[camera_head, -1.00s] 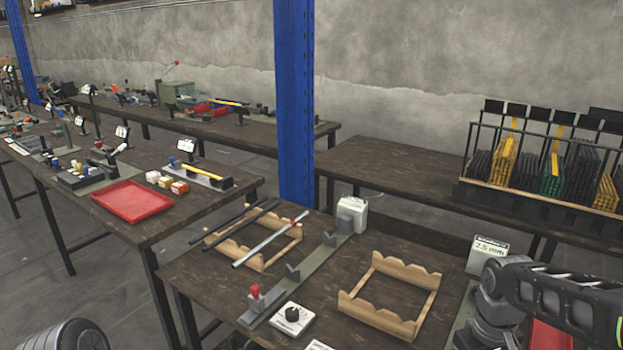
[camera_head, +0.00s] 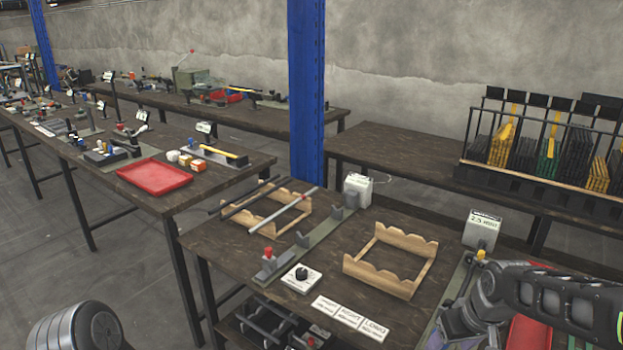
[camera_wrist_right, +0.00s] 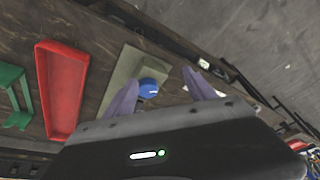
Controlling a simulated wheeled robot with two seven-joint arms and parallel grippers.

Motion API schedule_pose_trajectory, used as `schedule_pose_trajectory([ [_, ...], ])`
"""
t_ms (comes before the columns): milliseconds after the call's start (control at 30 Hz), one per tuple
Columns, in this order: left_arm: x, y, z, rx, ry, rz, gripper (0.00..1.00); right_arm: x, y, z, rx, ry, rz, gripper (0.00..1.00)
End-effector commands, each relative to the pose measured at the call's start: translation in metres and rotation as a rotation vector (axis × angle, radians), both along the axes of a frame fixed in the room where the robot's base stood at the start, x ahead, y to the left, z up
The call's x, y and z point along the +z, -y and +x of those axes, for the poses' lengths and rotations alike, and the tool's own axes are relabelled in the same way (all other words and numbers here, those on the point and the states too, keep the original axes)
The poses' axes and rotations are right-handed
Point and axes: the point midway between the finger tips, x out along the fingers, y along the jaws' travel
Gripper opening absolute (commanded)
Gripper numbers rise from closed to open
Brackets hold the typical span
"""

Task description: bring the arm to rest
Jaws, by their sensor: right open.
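My right arm (camera_head: 560,298) reaches in from the lower right of the head view, over the right end of the near table. In the right wrist view, my right gripper (camera_wrist_right: 160,77) has its two purplish fingers spread with nothing held between them. A blue round knob (camera_wrist_right: 149,88) on a grey-green plate (camera_wrist_right: 121,75) shows beside the left finger; I cannot tell whether they touch. A rounded grey part of mine shows at the lower left of the head view. My left gripper is out of view.
The near table holds a wooden cradle (camera_head: 410,242), a second one with rods, a dial box (camera_head: 301,279) and white cards (camera_head: 350,318). A labelled sign (camera_head: 482,230) stands near my right arm. The wrist view shows a red tray (camera_wrist_right: 62,90) and a green bracket (camera_wrist_right: 14,92).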

Motion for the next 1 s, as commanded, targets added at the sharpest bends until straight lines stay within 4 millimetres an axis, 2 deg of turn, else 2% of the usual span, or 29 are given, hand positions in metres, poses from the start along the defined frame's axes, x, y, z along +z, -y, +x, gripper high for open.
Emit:
schedule_pose_trajectory([
  [167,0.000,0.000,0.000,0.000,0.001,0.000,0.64,-0.040,-0.042,0.021,-0.015,0.085,0.071,0.64],
  [267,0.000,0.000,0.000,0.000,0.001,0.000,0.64,-0.080,-0.075,0.023,-0.035,0.115,0.128,0.64],
  [333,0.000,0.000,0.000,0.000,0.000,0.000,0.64,-0.122,-0.104,0.013,-0.063,0.117,0.178,0.64],
  [400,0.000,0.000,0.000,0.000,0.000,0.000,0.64,-0.166,-0.132,-0.009,-0.100,0.098,0.226,0.64],
  [467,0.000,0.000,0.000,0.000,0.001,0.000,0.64,-0.202,-0.153,-0.037,-0.134,0.066,0.260,0.64],
  [500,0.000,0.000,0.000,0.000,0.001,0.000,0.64,-0.222,-0.165,-0.058,-0.155,0.036,0.278,0.64],
  [600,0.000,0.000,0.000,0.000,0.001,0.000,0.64,-0.262,-0.190,-0.113,-0.190,-0.057,0.309,0.64],
  [700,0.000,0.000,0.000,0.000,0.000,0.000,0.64,-0.285,-0.206,-0.161,-0.195,-0.160,0.325,0.64],
  [800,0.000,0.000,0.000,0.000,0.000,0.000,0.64,-0.297,-0.217,-0.193,-0.192,-0.237,0.337,0.64],
  [900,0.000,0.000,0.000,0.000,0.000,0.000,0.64,-0.305,-0.221,-0.208,-0.194,-0.275,0.342,0.64],
  [1000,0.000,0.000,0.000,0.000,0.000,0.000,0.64,-0.306,-0.220,-0.210,-0.201,-0.282,0.343,0.64],
])
